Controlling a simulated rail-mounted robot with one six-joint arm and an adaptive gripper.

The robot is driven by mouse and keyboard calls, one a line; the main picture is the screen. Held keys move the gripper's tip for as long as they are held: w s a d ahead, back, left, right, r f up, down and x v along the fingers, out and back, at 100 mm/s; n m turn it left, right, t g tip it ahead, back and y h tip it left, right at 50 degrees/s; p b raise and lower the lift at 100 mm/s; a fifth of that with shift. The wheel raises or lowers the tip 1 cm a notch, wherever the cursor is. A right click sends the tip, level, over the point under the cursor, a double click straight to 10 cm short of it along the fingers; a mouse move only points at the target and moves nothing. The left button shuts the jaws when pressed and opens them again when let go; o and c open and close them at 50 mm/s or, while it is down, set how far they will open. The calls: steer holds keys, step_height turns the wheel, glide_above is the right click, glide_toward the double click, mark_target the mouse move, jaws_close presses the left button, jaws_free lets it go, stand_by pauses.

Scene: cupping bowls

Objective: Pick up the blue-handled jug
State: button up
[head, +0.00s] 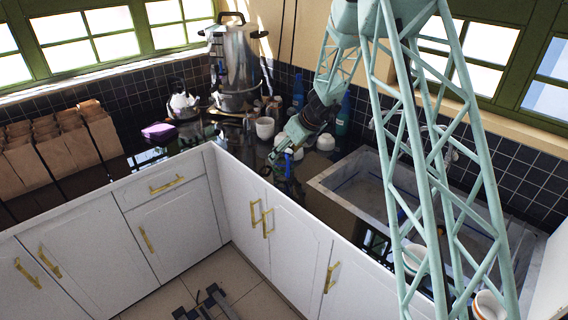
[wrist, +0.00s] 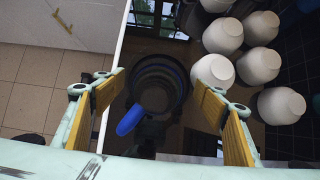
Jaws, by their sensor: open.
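The blue-handled jug stands in the middle of the wrist view, seen from above, with a dark round body with a blue band (wrist: 158,84) and a bright blue handle (wrist: 131,119) pointing down and left. My gripper (wrist: 161,84) is open, with one yellow-padded finger on each side of the jug. Gaps show between the jug and both fingers. In the head view my gripper (head: 284,151) is low over the dark counter, left of the sink. The jug is hard to make out there.
Several white cups (wrist: 258,66) stand right of the jug, one close to my right finger. The counter's front edge lies to the left. In the head view, the sink (head: 335,190) is to the right, with a steel urn (head: 230,65) and bottles (head: 343,115) behind.

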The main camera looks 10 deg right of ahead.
steer(key=shift+b+x, duration=0.45)
steer(key=shift+x, duration=2.15)
steer(key=shift+s, duration=0.1)
steer(key=c, duration=1)
